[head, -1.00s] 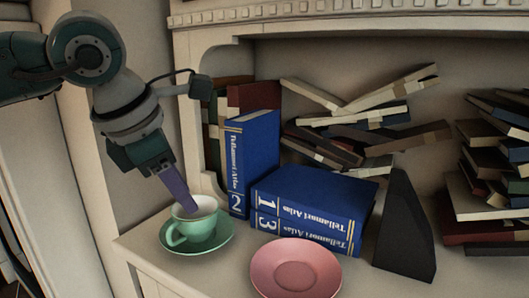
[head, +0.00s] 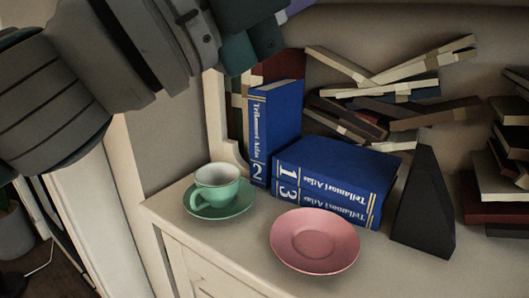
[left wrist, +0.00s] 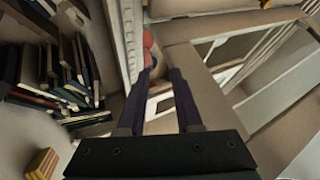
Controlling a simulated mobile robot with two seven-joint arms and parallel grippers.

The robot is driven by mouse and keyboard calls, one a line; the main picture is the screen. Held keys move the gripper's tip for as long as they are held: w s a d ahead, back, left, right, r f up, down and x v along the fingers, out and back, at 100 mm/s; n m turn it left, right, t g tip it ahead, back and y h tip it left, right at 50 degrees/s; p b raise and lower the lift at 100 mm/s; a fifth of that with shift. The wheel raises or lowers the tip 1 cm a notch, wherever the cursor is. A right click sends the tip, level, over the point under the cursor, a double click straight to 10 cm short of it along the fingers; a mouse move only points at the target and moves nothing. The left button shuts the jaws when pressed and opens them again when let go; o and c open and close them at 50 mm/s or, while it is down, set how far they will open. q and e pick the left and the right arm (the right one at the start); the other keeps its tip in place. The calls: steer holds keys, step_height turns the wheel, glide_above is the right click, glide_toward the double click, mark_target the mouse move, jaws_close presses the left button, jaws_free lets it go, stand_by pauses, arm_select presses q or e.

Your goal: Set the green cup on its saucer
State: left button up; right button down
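The green cup (head: 217,181) stands upright on the green saucer (head: 236,208) at the left end of the shelf top in the head view. Its handle points toward the lower left. My left arm crosses the upper left of the head view, well above and apart from the cup, with its gripper mostly cut off at the top edge. In the left wrist view the two purple fingers of my left gripper (left wrist: 162,77) stand apart with nothing held between them. My right gripper is not in view.
An empty pink saucer (head: 314,241) lies right of the green one. Blue atlas books (head: 335,175) stand and lie behind, with a black wedge-shaped bookend (head: 424,205) to the right. Several books (head: 390,100) lie in loose piles further back. The shelf's front edge is close to the saucers.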

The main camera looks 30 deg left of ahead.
arm_select(q)
steer(key=s+a+f+n+g+y, duration=0.1)
steer(key=a+f+n+g+y, duration=0.2)
steer(key=a+f+n+y, duration=0.45)
steer(key=s+a+f+n+g+y, duration=0.15)
steer(key=a+f+n+y, duration=0.35)
steer(key=f+n+y, duration=0.5)
steer(key=s+d+f+n+g+h, duration=0.1)
steer(key=s+f+n+g+h, duration=0.1)
steer(key=s+f+g, duration=0.3)
steer(key=s+d+f+n+g+h, duration=0.2)
steer(key=s+f+g, duration=0.4)
steer(key=s+f, duration=0.4)
steer(key=shift+s+d+n+h, duration=0.35)
steer(key=shift+s+n, duration=0.4)
steer(key=shift+s, duration=0.15)
steer(key=shift+f, duration=0.1)
